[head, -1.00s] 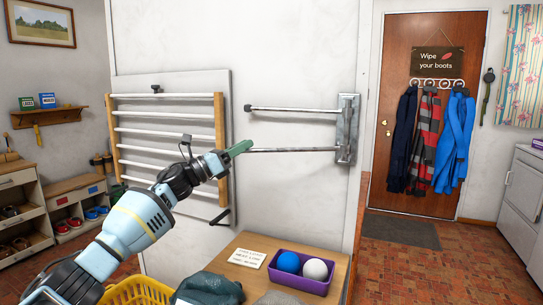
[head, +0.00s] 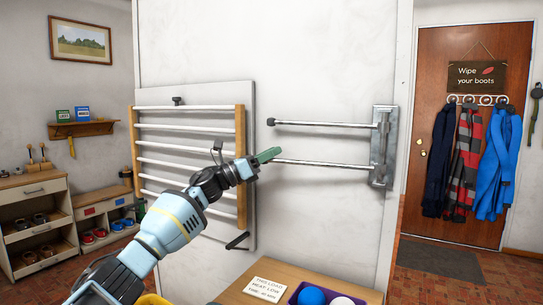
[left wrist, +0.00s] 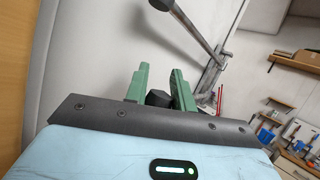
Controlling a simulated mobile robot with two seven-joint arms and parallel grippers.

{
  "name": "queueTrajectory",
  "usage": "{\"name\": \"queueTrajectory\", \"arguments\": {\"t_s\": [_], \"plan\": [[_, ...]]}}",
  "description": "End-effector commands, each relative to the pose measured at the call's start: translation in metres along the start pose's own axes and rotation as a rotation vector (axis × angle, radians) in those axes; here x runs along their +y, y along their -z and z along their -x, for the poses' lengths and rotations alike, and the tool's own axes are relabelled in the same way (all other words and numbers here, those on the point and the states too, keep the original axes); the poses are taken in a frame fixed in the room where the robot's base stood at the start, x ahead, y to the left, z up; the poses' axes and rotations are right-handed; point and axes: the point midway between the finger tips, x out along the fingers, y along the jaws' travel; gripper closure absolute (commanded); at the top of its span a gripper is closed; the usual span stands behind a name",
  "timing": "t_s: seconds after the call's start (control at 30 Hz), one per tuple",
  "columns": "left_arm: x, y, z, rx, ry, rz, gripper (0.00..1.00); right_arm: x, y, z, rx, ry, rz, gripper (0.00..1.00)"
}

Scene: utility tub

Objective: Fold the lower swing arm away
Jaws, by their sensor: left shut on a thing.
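The lower swing arm (head: 322,164) is a thin metal rod reaching left from a metal wall bracket (head: 384,147). The upper swing arm (head: 322,125) extends above it, with a dark end cap; it also shows at the top of the left wrist view (left wrist: 189,31). My left gripper (head: 268,155) has green fingers and is shut on the free end of the lower swing arm. In the left wrist view, its dark end cap (left wrist: 158,98) sits between the fingers (left wrist: 160,88). The rod behind the cap is hidden there. My right gripper is not in view.
A white-barred drying rack (head: 190,150) with wooden sides hangs on the wall left of the arms. Below is a wooden top (head: 323,274) with a sign card (head: 268,289) and a purple tray (head: 296,291) of balls. The wall around the arms is bare.

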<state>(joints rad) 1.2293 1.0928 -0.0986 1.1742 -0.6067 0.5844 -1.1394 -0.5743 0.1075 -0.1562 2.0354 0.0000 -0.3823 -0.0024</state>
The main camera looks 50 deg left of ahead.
Motion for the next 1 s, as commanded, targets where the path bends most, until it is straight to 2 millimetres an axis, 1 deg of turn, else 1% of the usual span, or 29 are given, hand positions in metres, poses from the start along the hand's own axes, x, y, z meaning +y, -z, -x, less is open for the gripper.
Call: {"name": "queueTrajectory", "arguments": {"t_s": [0.03, 0.3, 0.33, 0.47, 0.5, 0.83, 1.0], "plan": [[0.0003, 0.0169, -0.0009, 0.026, 0.002, 0.003, 1.00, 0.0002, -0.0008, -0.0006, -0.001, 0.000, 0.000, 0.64], [-0.0003, 0.0171, -0.0011, 0.027, 0.004, 0.004, 1.00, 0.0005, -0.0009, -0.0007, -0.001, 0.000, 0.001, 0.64], [-0.0004, 0.0171, -0.0011, 0.027, 0.004, 0.004, 0.72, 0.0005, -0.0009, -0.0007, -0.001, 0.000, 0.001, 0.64], [-0.0005, 0.0172, -0.0011, 0.027, 0.004, 0.004, 0.55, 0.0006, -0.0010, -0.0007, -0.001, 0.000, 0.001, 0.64], [-0.0006, 0.0169, -0.0012, 0.027, 0.005, 0.004, 0.54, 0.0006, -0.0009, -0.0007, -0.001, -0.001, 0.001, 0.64], [-0.0006, 0.0119, -0.0006, 0.020, 0.004, 0.003, 0.54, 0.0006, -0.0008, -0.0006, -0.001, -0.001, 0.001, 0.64], [0.0007, 0.0120, 0.0079, 0.019, 0.001, 0.002, 0.54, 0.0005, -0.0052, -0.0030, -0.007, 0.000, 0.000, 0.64]]}}
